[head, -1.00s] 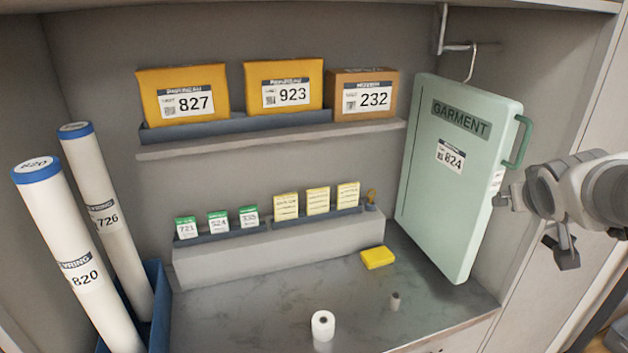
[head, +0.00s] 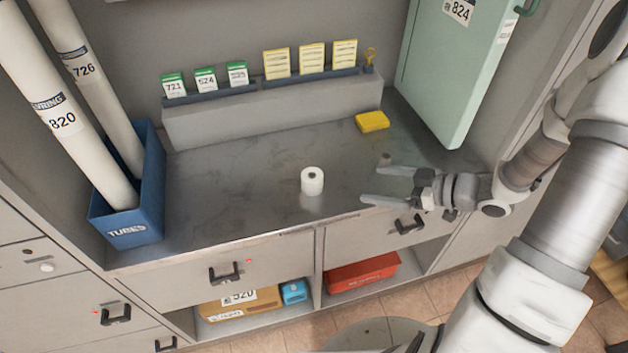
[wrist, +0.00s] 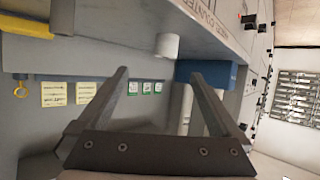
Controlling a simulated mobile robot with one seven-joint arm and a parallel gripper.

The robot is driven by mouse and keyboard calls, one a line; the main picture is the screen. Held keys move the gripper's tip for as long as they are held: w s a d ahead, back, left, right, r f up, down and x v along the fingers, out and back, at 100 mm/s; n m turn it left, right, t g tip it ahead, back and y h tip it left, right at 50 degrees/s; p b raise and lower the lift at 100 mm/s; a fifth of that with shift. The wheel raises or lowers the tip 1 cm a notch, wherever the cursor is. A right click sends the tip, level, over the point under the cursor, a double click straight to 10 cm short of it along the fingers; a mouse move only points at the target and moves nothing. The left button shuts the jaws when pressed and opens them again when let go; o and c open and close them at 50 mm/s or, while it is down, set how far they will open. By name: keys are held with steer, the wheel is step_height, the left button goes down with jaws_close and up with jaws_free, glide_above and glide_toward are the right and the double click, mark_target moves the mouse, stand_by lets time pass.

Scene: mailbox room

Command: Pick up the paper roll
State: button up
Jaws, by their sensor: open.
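A small white paper roll (head: 312,181) stands upright on the grey counter near its front, with a dark core hole on top. It also shows in the wrist view (wrist: 167,46), above and between my fingers, apart from them. My gripper (head: 372,185) is to the right of the roll in the head view, its two fingers spread and pointing left toward it. In the wrist view my gripper (wrist: 165,90) is open with nothing between the fingers. A small grey cylinder (head: 386,159) stands behind the fingers, partly hidden.
A yellow block (head: 372,122) lies at the back right of the counter (head: 230,190). A blue bin (head: 128,222) with long tubes stands at the left. A green garment case (head: 445,80) hangs at the right. Counter left of the roll is clear.

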mark_target(321, 179)
steer(key=shift+y, duration=0.4)
steer(key=x, duration=0.4)
steer(key=b+x, duration=0.1)
steer(key=x, duration=0.3)
steer(key=s+b+x, duration=0.1)
steer(key=x, duration=0.3)
steer(key=shift+s+a+f, duration=0.1)
steer(key=shift+a+f, duration=0.05)
steer(key=shift+a, duration=0.15)
steer(key=shift+r+b+x, duration=0.15)
steer(key=shift+b+x, duration=0.2)
steer(key=shift+x, duration=1.1)
steer(key=shift+r+b+x, duration=0.1)
steer(key=shift+b+x, duration=0.2)
steer(key=shift+x, duration=1.1)
steer(key=c, duration=1.5)
steer(key=shift+o, duration=0.2)
steer(key=shift+r, duration=0.1)
